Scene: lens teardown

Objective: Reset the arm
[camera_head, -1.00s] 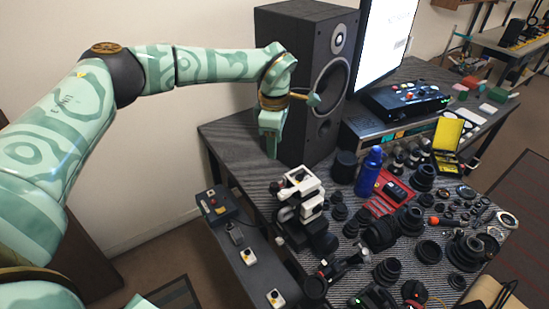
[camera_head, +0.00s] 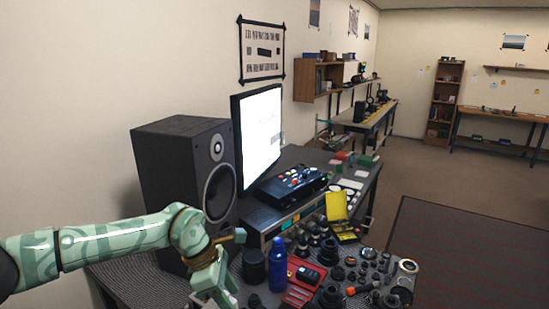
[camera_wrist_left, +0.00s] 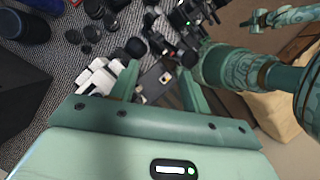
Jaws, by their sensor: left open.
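My left arm, pale green with darker swirls, comes in from the left in the head view. Its left gripper (camera_head: 222,292) hangs at the bottom of the picture, in front of the black speaker (camera_head: 187,172). In the left wrist view the two fingers of the left gripper (camera_wrist_left: 157,88) stand apart with nothing gripped between them. A white and black device (camera_wrist_left: 98,80) lies below, beside the left finger. Green arm parts of mine cross the upper right of the wrist view; what may be the right hand there is too small to read.
The desk holds a lit monitor (camera_head: 257,138), a black control box (camera_head: 292,188), a blue bottle (camera_head: 278,264), a dark cylinder (camera_head: 253,267), a yellow case (camera_head: 336,206) and many lens parts. Open floor (camera_head: 400,185) lies to the right, with a dark rug (camera_head: 465,250).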

